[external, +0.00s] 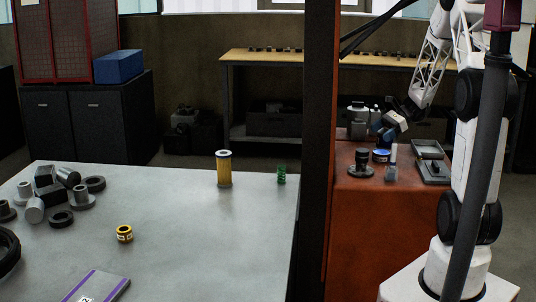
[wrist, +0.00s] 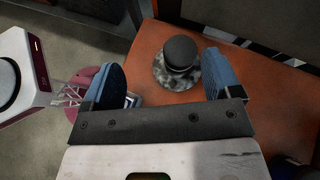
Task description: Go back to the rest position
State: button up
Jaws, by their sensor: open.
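My gripper (external: 380,127) hangs above the orange bench at the right of the external view, with blue fingers. In the wrist view my gripper (wrist: 161,78) has its two blue fingers wide apart with nothing held between them. A dark round part on a grey mottled flange (wrist: 178,65) stands upright on the orange bench top, seen in the gap between the fingers and clear of them. A dark flanged part (external: 361,164) also shows on that bench in the external view, below my gripper.
A blue-topped tin (external: 381,156), a small grey bottle (external: 391,170) and grey trays (external: 431,162) share the orange bench top (external: 350,210). A dark post (external: 318,120) stands beside it. The grey table (external: 190,240) holds a yellow filter (external: 224,169), a green spring (external: 281,174) and several metal parts.

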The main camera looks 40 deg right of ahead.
jog(key=s+a+r+n+g+h, duration=0.3)
jog(key=a+r+n, duration=0.3)
jog(key=a+r, duration=0.45)
jog(key=s+a+r+n+t+h, duration=0.2)
jog(key=s+a+r+n+h, duration=0.2)
jog(key=s+a+r+n, duration=0.65)
jog(key=s+a+r+n+t+h, duration=0.2)
jog(key=s+a+r+n+h, duration=0.45)
jog(key=s, duration=0.65)
notch_tip(320, 180, down, 10)
jog(key=w+a+m+g+y, duration=0.1)
jog(key=m+g+y, duration=0.1)
jog(key=shift+a+r+g, duration=0.2)
jog(key=shift+g, duration=0.2)
